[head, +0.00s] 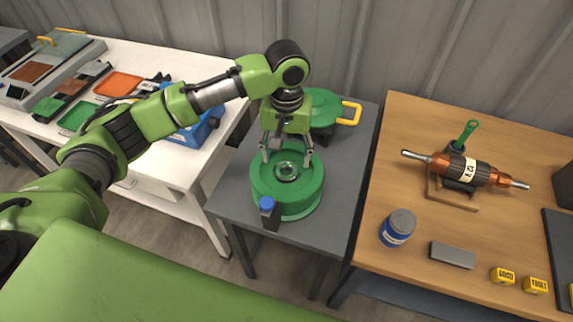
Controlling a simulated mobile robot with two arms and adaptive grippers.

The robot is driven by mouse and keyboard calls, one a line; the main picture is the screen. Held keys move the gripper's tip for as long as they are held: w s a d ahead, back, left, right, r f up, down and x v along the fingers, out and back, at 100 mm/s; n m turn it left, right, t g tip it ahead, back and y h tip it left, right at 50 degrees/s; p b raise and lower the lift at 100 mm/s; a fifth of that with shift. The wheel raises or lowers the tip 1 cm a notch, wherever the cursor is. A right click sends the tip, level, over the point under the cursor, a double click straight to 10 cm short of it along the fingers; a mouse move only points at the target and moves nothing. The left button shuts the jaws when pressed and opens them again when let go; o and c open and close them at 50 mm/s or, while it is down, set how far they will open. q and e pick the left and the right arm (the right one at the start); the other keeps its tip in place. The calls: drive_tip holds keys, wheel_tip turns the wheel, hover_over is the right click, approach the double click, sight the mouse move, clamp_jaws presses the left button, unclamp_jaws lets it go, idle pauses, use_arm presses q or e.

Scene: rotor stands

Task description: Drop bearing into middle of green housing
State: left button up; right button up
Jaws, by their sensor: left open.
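The green housing (304,203) is a round drum on the grey table in the middle of the head view. A small metallic ring, which looks like the bearing (287,171), shows at the middle of its top. I cannot tell whether it sits fully in the recess. My left gripper (286,157) points down just above the housing's middle, its fingers spread open on either side of the ring. My right gripper is not in view.
A blue-capped block (268,211) stands at the housing's front edge. A green lid with a yellow handle (349,113) lies behind. The right wooden table holds a copper rotor (471,171) on a stand and a blue can (397,229). Trays (118,84) lie on the left table.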

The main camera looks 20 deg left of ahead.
use_arm(q)
wheel_tip(320, 180, up, 9)
drive_tip(key=b, duration=0.1)
